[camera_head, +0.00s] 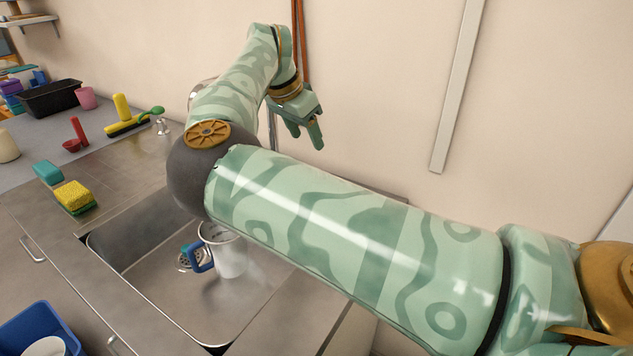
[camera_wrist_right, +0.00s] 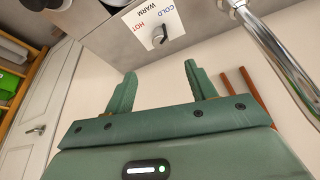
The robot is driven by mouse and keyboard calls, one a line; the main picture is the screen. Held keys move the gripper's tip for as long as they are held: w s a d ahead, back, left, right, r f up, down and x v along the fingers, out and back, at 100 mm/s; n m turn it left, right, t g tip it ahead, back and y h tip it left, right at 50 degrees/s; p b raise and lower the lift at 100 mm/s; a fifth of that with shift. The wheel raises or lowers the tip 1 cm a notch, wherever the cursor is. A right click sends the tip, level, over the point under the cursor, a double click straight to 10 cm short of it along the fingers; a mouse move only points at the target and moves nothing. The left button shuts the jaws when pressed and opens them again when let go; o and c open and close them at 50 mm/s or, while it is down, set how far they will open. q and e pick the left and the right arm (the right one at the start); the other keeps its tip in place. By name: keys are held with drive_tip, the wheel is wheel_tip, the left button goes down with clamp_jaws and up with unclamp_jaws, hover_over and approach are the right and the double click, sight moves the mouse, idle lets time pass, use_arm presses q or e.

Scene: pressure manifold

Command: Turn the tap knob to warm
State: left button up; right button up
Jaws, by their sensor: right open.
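The tap knob (camera_wrist_right: 158,36) shows in the right wrist view, on a white label plate (camera_wrist_right: 150,22) marked COLD, WARM and HOT. The knob is small, and I cannot tell for sure which mark it points at. My right gripper (camera_head: 304,133) is open and empty near the wall in the head view. In the right wrist view its two fingers (camera_wrist_right: 163,84) stand apart, with the knob beyond the gap between their tips and not touched. The knob is not seen in the head view. My left gripper is not in view.
A steel sink (camera_head: 140,269) holds a white mug with a blue handle (camera_head: 232,258). A yellow sponge (camera_head: 73,195) and a teal sponge (camera_head: 47,171) lie left of it. A chrome pipe (camera_wrist_right: 286,55) runs right of the knob. Red pipes (camera_head: 299,40) run up the wall.

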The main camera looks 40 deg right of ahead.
use_arm(q)
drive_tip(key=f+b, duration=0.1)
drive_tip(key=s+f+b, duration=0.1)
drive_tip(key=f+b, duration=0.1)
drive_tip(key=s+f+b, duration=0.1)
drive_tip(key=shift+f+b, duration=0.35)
drive_tip(key=shift+b, duration=0.05)
use_arm(e)
drive_tip(key=x, duration=1.5)
drive_tip(key=shift+w+d+f, duration=0.1)
drive_tip(key=shift+d+f, duration=0.15)
drive_tip(key=shift+f, duration=0.05)
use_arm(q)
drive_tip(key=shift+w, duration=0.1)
use_arm(e)
drive_tip(key=c, duration=1)
